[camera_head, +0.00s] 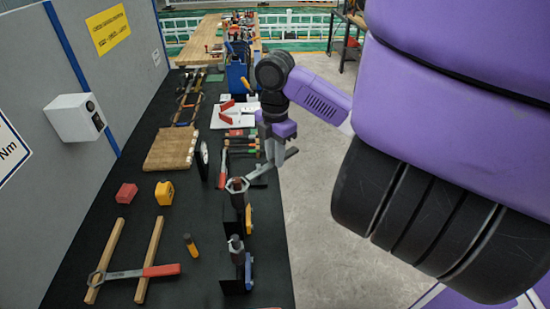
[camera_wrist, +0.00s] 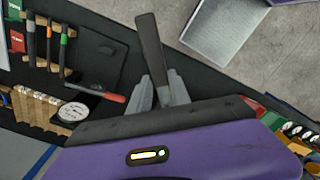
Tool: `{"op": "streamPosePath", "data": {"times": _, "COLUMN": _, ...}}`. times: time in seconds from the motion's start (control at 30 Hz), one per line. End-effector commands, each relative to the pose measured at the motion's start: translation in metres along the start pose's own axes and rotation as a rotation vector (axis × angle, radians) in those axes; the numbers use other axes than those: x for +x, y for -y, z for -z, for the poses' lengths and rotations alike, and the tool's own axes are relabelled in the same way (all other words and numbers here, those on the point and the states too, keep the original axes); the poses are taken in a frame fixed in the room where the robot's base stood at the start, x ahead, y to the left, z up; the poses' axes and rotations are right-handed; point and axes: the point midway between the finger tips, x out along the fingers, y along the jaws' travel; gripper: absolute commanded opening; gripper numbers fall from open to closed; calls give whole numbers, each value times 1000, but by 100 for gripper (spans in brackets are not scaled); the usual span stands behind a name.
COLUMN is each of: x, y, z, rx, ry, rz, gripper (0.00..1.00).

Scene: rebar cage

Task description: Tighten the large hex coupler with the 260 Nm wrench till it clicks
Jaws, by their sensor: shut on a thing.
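My gripper (camera_head: 274,150) is shut on the handle of a grey wrench (camera_head: 262,172). In the wrist view the dark bar of this wrench (camera_wrist: 151,50) stands up between the two fingers (camera_wrist: 160,92). Its ring end reaches left to the top of a dark coupler (camera_head: 238,198) on a black stand at the table's right edge. The ring looks to be around the coupler's top; I cannot tell how deep it sits. A second, nearer coupler (camera_head: 236,246) stands on a similar stand. No torque marking on the held wrench can be read.
A red-handled wrench (camera_head: 135,273) lies across two wooden strips at the near left. A yellow box (camera_head: 164,193), a red box (camera_head: 126,193), a screwdriver (camera_head: 190,245) and a dial gauge (camera_head: 203,159) are on the black table. Grey floor (camera_head: 320,210) is free to the right.

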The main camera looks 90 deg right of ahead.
Motion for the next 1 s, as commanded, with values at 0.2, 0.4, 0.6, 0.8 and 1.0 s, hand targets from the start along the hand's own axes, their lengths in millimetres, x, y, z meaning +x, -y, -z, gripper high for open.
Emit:
{"op": "streamPosePath", "data": {"times": 0.2, "x": -11, "y": 0, "z": 0, "rx": 0, "ry": 2, "rz": -2, "gripper": 0}}
{"op": "streamPosePath", "data": {"times": 0.4, "x": -19, "y": 0, "z": 0, "rx": 0, "ry": 2, "rz": -2, "gripper": 0}}
{"op": "streamPosePath", "data": {"times": 0.6, "x": -28, "y": 0, "z": 0, "rx": -1, "ry": 2, "rz": -1, "gripper": 0}}
{"op": "streamPosePath", "data": {"times": 0.8, "x": -37, "y": 0, "z": 0, "rx": -1, "ry": 2, "rz": -1, "gripper": 0}}
{"op": "streamPosePath", "data": {"times": 1.0, "x": -46, "y": 0, "z": 0, "rx": 0, "ry": 2, "rz": -2, "gripper": 0}}
